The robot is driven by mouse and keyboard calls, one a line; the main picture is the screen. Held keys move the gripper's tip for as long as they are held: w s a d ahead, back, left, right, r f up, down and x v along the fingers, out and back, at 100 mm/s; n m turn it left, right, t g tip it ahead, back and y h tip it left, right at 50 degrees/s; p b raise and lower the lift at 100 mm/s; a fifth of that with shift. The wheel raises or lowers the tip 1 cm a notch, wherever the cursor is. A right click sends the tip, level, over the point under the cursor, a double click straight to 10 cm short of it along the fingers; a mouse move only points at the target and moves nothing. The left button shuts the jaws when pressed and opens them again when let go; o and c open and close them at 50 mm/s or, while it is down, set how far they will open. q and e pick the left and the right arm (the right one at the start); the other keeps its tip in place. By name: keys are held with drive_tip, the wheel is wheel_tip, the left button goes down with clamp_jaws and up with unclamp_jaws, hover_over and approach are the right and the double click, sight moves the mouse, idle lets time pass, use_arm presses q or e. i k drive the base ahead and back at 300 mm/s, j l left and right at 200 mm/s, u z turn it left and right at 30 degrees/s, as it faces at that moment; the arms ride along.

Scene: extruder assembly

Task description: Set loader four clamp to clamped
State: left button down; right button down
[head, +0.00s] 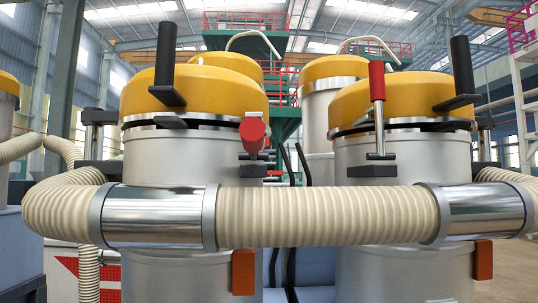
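Two silver loaders with yellow lids stand in front of me in the head view. No number shows, so I cannot tell which is loader four. On the left loader (195,152), the clamp's red handle (252,133) sticks out toward me, seen nearly end-on. On the right loader (400,152), the clamp's red handle (376,80) stands upright on a metal lever above a dark bracket (372,170). A dark gap shows under the rims of both the left lid (215,88) and the right lid (408,98). Neither of my grippers is in view.
A ribbed cream hose (325,215) with metal sleeves (155,215) runs across the front of both loaders. Black upright handles stand on the left lid (166,62) and right lid (461,65). More yellow-topped loaders (325,70) stand behind. Orange blocks (243,271) sit below the hose.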

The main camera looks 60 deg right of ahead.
sight(252, 129)
drive_tip(key=z, duration=1.75)
drive_tip(key=k+l, duration=0.1)
